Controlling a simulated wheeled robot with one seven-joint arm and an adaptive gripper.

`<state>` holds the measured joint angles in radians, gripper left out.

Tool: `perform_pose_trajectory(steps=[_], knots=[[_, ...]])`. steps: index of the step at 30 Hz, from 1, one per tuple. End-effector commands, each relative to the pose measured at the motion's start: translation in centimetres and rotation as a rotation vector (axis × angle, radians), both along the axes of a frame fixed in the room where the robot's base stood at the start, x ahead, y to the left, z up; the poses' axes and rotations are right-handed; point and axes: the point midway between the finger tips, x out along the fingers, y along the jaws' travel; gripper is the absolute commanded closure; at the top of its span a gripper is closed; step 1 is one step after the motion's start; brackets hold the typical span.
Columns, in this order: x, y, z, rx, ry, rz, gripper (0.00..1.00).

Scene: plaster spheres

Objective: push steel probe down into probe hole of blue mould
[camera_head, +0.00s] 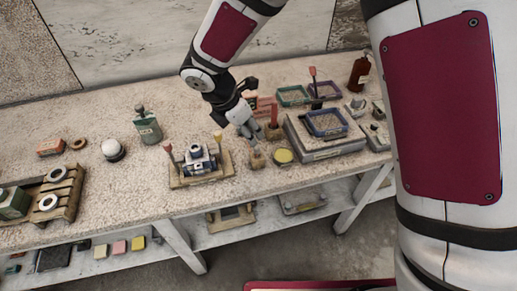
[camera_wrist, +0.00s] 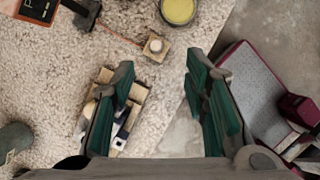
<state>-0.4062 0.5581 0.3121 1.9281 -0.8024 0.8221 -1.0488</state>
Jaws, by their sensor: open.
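The blue mould (camera_head: 199,160) sits on a wooden base, with a red-tipped tool on its left and a yellow-tipped one on its right. In the wrist view the mould (camera_wrist: 122,128) is partly hidden behind the left finger. A small wooden block (camera_head: 257,161) stands to the mould's right; in the wrist view this block (camera_wrist: 160,56) carries a pale round top (camera_wrist: 155,45) with a cord, which may be the steel probe. My gripper (camera_head: 251,134) is open and empty, above and close to the block. The probe hole cannot be made out.
A yellow round dish (camera_head: 283,156) lies right of the block. Blue, green and purple trays, with a grey slab under the blue tray (camera_head: 327,124), fill the right side. The bench's front edge is close.

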Motion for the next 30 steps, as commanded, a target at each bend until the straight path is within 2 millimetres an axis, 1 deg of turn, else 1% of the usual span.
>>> perform_pose_trajectory(steps=[1,3,6,9,17,24,27,30], knots=[[0.1,-0.3,-1.1,-0.002,0.005,0.0,0.58],[0.5,-0.7,-2.3,-0.002,0.004,-0.002,0.58],[1.0,-1.1,-3.9,-0.001,0.003,-0.001,0.58],[1.3,-1.5,-5.0,0.0,0.002,-0.002,0.58],[1.8,-1.8,-6.5,-0.001,0.002,-0.003,0.58],[2.6,-2.1,-9.4,-0.001,0.001,-0.002,0.58],[2.9,-2.4,-10.3,-0.001,0.001,-0.003,0.58],[3.1,-2.4,-10.6,0.001,-0.001,-0.002,0.58]])
